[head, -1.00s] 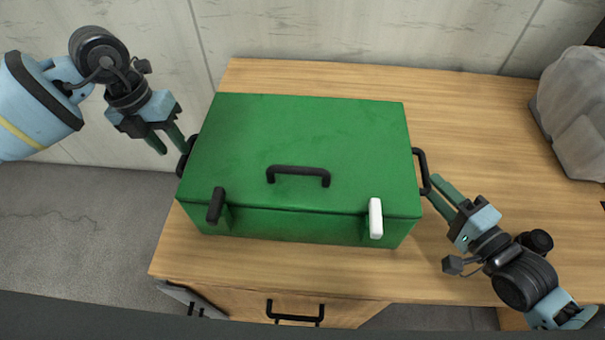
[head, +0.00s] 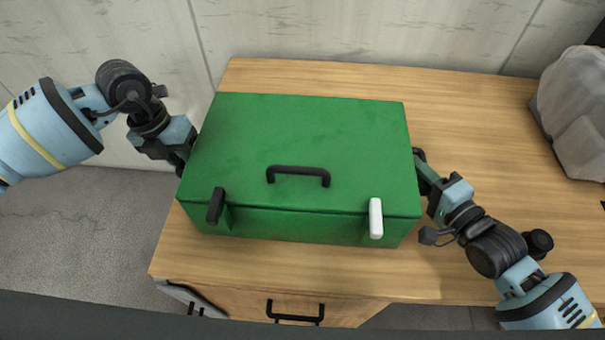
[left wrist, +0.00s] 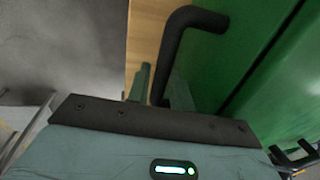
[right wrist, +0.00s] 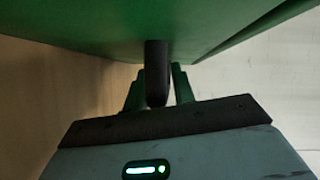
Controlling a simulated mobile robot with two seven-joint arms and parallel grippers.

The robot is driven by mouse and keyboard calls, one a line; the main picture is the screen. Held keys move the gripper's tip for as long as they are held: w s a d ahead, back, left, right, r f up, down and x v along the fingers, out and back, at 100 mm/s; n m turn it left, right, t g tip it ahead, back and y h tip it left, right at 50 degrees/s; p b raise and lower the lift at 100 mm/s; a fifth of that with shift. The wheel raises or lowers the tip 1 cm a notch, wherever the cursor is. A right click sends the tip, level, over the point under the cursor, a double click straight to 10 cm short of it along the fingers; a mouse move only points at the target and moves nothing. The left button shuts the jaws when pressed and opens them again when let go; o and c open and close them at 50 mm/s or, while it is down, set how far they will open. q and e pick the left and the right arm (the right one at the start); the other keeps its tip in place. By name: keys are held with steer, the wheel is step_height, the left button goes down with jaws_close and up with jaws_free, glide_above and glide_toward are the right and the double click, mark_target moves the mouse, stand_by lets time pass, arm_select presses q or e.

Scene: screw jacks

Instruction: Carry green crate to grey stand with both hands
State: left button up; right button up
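The green crate (head: 300,135) sits closed on a wooden table, with a black handle at each end. My left gripper (head: 185,156) is at its left end; in the left wrist view its fingers (left wrist: 161,82) stand on either side of the black left handle (left wrist: 178,45), open, with a gap showing. My right gripper (head: 422,172) is at the right end; in the right wrist view its fingers (right wrist: 157,82) straddle the right handle (right wrist: 157,65), open, with thin gaps. I cannot make out a grey stand in any view.
The wooden table (head: 480,130) has free room behind and to the right of the crate. A grey lumpy object (head: 575,110) stands at its far right. A pale wall (head: 370,35) runs behind. A drawer handle (head: 294,314) shows on the table's front.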

arm_select(q)
jaws_close()
arm_select(e)
jaws_close()
stand_by(0.8)
arm_select(q)
steer(key=shift+w+r, duration=0.15)
steer(key=shift+r, duration=0.1)
arm_select(e)
steer(key=shift+w+r, duration=0.1)
steer(key=shift+r, duration=0.15)
